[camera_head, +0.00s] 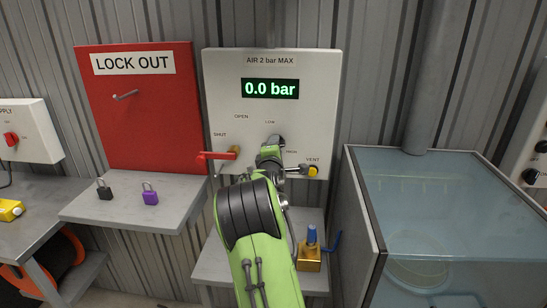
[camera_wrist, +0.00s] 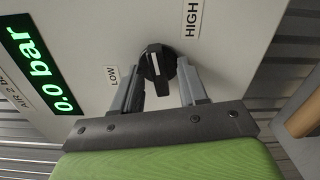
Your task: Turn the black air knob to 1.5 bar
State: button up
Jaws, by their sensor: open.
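The black air knob (camera_wrist: 157,62) with a white pointer line shows in the wrist view, on the pale panel between the LOW label (camera_wrist: 112,76) and the HIGH label (camera_wrist: 192,18). My gripper (camera_wrist: 161,88) is open, with one finger on each side of the knob; whether they touch it I cannot tell. In the head view my gripper (camera_head: 272,150) is in front of the panel (camera_head: 221,85), and my arm hides most of the knob. The green display (camera_head: 270,88) reads 0.0 bar.
A red lever (camera_head: 217,155) by SHUT is left of my gripper, and a yellow-tipped vent valve (camera_head: 312,171) is close on its right. A brass block with a blue top (camera_head: 311,255) stands on the shelf below. A glass-topped cabinet (camera_head: 440,190) is at right.

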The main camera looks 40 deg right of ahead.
jog(key=b+v, duration=0.1)
jog(key=v, duration=1.3)
jog(key=shift+s+a, duration=0.2)
jog(key=shift+a, duration=0.15)
jog(key=shift+r, duration=0.1)
jog(key=s+a+m+g+y+p, duration=0.3)
jog(key=s+a+m+y, duration=0.2)
jog(key=s+a, duration=0.6)
jog(key=s+a+m+g+y+p, duration=0.2)
jog(key=s+a+y, duration=0.7)
jog(key=a, duration=1)
jog(key=s+m+p, duration=0.2)
jog(key=shift+s+a+m+g, duration=0.25)
jog(key=shift+s+m+g, duration=0.05)
jog(key=shift+m+g, duration=0.1)
jog(key=shift+r, duration=0.2)
